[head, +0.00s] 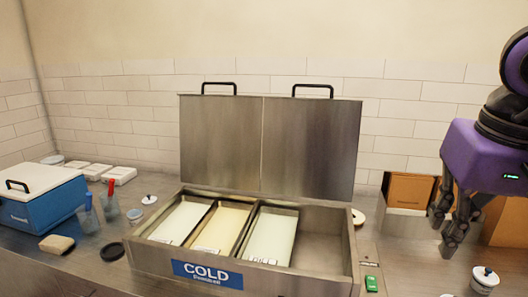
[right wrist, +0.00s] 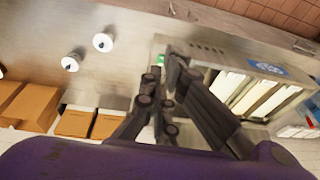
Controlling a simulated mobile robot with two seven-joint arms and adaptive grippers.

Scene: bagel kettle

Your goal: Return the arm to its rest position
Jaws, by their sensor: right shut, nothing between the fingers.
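My right gripper (head: 447,238) hangs at the right of the head view, its dark fingers pointing down and the purple arm above it. It is shut and empty, held right of the cold box and in front of the brown boxes. In the right wrist view its fingers (right wrist: 170,65) reach out over the counter. My left gripper is in neither view.
A steel COLD box (head: 130,262) stands open mid-counter, lid raised, with 3 pale-filled pans. Brown boxes (head: 410,188) stand at the back right. A white-lidded pot (head: 484,279) is at the front right. A blue cooler (head: 45,212) is at the left.

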